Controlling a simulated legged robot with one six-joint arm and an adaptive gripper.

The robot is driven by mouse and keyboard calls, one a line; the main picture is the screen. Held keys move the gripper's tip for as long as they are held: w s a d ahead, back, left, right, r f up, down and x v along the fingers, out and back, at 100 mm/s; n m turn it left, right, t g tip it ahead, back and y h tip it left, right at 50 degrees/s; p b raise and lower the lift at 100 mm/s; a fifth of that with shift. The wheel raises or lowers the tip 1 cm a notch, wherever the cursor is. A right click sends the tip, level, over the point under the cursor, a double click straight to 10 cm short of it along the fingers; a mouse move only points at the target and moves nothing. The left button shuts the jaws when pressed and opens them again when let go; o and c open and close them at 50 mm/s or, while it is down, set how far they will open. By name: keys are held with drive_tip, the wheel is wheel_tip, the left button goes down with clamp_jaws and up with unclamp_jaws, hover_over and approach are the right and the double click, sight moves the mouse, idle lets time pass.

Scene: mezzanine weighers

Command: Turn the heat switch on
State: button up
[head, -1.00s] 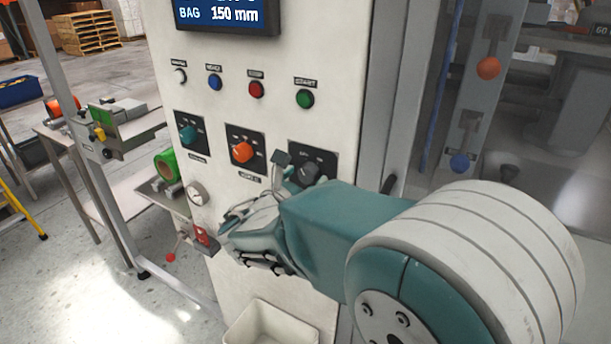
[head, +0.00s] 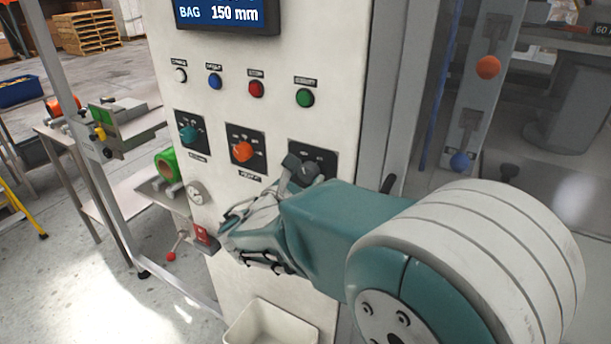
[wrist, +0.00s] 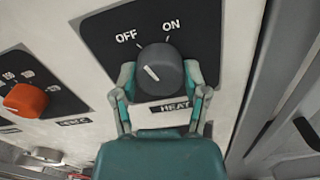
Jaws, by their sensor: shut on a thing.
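The heat switch is a dark grey rotary knob (wrist: 160,70) on a black plate (wrist: 210,40) marked OFF and ON, with a HEAT label (wrist: 172,106) below it. Its white line points to the upper left, on the OFF side. My gripper (wrist: 161,78) is shut on the knob, one finger on its left side and one on its right. In the head view the knob (head: 309,172) is partly hidden by my gripper (head: 299,167).
An orange knob (head: 242,151) and a teal knob (head: 188,134) sit left of the heat switch. Several push buttons, including a green one (head: 305,98), are above. A white bin (head: 240,330) stands below. A grey frame (head: 392,90) borders the panel's right side.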

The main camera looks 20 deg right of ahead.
drive_tip(key=m, duration=0.4)
drive_tip(key=shift+w+r+m, duration=0.1)
drive_tip(key=shift+m, duration=0.2)
drive_tip(key=m, duration=0.4)
drive_tip(key=shift+m, duration=0.3)
drive_tip(key=o, duration=1.1)
drive_tip(key=shift+o, duration=0.2)
drive_tip(key=v, duration=1.2)
